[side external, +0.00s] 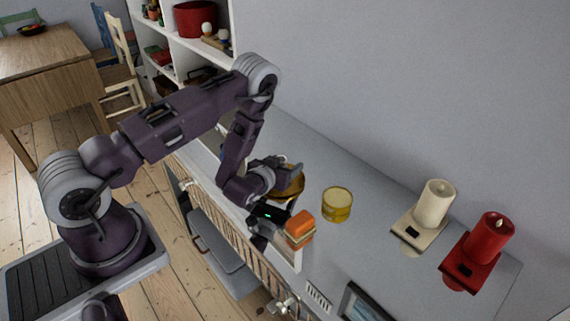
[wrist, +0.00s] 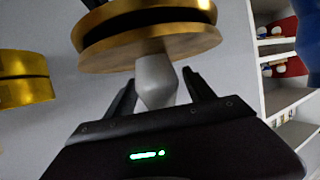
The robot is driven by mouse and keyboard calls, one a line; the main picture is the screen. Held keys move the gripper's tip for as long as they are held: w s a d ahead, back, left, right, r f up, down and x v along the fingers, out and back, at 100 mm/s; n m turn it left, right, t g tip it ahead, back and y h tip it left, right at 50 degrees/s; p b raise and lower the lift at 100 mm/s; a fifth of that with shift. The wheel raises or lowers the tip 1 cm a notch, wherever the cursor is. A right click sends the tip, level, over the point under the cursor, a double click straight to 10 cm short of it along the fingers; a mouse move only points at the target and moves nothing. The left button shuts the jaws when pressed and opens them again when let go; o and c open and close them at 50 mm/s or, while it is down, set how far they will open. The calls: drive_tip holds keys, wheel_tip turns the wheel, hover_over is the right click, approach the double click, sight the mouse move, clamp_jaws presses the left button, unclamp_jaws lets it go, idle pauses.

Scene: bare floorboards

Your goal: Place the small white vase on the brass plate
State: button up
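The small white vase (wrist: 156,82) shows in the wrist view between the two dark fingers of my gripper (wrist: 159,77). A gap shows beside it on the right, so the fingers look open around it. The narrow end of the vase meets the brass plate (wrist: 193,48); whether it rests on it with full weight I cannot tell. The wrist picture appears upside down. In the side external view, the brass plate (side external: 293,186) is partly hidden behind my gripper (side external: 268,214), and I cannot make out the vase.
A yellow glass (side external: 337,204) stands right of the plate. An orange block (side external: 300,228) is close beside my gripper. A white candle (side external: 435,203) and a red candle (side external: 489,238) stand farther right. A wall runs behind the grey counter; a white shelf (side external: 170,50) is at the back.

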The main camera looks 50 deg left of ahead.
drive_tip(key=shift+r, duration=0.2)
drive_tip(key=v, duration=0.7)
drive_tip(key=shift+s+r, duration=0.1)
drive_tip(key=shift+s, duration=0.15)
